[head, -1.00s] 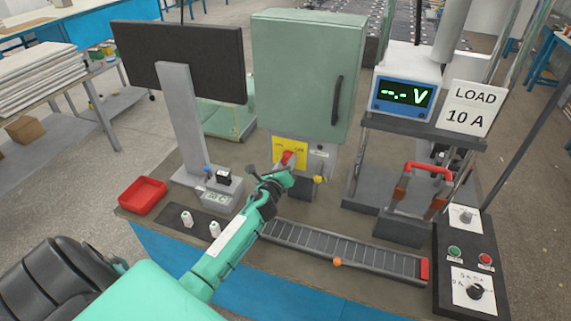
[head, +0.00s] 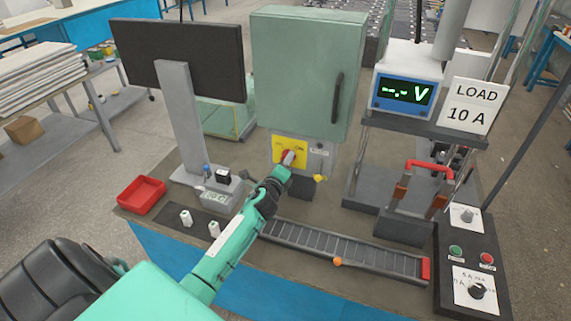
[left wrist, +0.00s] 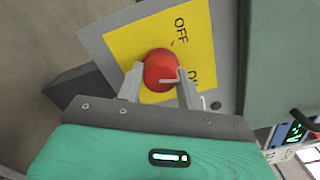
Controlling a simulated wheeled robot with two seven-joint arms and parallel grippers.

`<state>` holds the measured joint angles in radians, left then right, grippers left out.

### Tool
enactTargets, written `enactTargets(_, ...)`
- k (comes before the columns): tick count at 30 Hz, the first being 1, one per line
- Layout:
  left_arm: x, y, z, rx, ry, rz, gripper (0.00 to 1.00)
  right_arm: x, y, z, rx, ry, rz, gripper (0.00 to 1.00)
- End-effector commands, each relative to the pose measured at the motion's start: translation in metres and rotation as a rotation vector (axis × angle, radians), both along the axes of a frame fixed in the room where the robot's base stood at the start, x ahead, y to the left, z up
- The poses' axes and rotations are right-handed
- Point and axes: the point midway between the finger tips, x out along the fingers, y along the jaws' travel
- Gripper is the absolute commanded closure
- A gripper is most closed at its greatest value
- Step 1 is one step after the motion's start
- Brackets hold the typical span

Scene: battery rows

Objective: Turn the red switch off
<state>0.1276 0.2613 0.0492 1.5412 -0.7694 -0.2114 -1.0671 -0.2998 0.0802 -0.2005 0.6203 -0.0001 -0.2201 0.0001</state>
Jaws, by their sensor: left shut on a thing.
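The red switch (left wrist: 161,70) sits on a yellow plate (left wrist: 125,45) marked OFF and ON, which looks turned sideways in the left wrist view. In the head view the yellow plate (head: 301,143) is below the green cabinet, with the red switch (head: 285,155) partly hidden by my gripper. My left gripper (left wrist: 160,82) is shut on the red switch, one finger on each side of it. It also shows in the head view (head: 288,160). The switch's exact pointing direction is hard to tell. My right gripper is not in view.
The green cabinet (head: 308,75) stands above the switch. A dark monitor (head: 180,60) and a red tray (head: 143,195) are at left. A ribbed rail (head: 340,249) lies in front. A voltmeter (head: 404,94) and a red-handled clamp (head: 428,166) are at right.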

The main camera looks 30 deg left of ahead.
Motion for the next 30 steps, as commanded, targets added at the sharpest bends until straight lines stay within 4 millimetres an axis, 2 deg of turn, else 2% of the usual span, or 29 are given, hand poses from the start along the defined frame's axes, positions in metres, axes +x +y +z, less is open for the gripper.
enactTargets(21, -0.0002, -0.0001, 0.0002, -0.663, -0.159, 0.001, 0.85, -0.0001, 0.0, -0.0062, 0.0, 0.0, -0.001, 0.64)
enactTargets(30, -0.0002, 0.0001, 0.0005, -0.898, -0.215, 0.001, 0.85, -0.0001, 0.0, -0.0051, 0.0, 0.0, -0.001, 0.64)
